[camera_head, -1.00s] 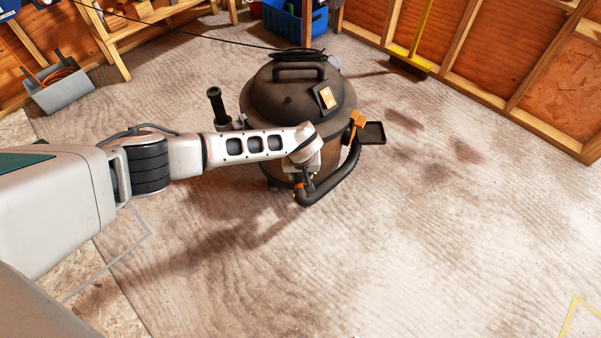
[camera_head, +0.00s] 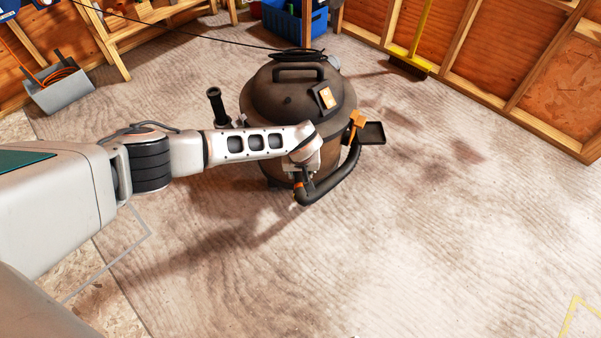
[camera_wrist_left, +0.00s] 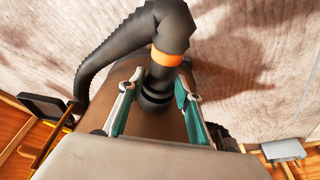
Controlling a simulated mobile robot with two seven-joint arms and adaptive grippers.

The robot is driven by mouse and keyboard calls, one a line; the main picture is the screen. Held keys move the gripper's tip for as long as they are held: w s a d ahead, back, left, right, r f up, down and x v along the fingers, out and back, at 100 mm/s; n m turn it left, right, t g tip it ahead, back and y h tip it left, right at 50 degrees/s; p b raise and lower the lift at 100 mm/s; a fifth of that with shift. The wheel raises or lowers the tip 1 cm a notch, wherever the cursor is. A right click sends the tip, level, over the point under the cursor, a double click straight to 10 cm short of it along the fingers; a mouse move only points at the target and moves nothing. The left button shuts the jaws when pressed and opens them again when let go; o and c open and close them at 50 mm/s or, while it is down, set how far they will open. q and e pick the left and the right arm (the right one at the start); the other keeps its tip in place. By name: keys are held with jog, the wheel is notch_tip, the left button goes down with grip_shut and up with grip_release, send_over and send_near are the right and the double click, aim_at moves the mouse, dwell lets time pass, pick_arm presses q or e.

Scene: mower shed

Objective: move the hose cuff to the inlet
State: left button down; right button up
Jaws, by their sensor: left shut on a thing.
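The hose cuff (camera_wrist_left: 156,90) is black and ribbed, below an orange ring (camera_wrist_left: 167,58) and the bent black hose (camera_wrist_left: 120,50). My left gripper (camera_wrist_left: 155,98) is shut on the cuff, with a teal-padded finger on either side. In the head view, my left gripper (camera_head: 300,172) is at the near side of the brown shop vacuum (camera_head: 290,100), and the hose (camera_head: 336,184) curves up from it to the right. The inlet is hidden behind my arm and the cuff, so I cannot tell whether they touch. My right gripper is out of view.
An orange clip (camera_head: 357,119) and a black tray (camera_head: 372,133) stick out at the vacuum's right. A black upright handle (camera_head: 215,100) stands at its left. A grey bin (camera_head: 60,90) is far left, a broom (camera_head: 410,62) at the back wall. The floor in front is clear.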

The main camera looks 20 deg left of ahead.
pick_arm(q)
jog(key=shift+w+a, duration=0.15)
jog(key=shift+w, duration=0.1)
jog(key=c, duration=1.4)
grip_release()
jog(key=shift+w, duration=0.1)
jog(key=shift+o, duration=0.2)
jog(key=v, duration=1.2)
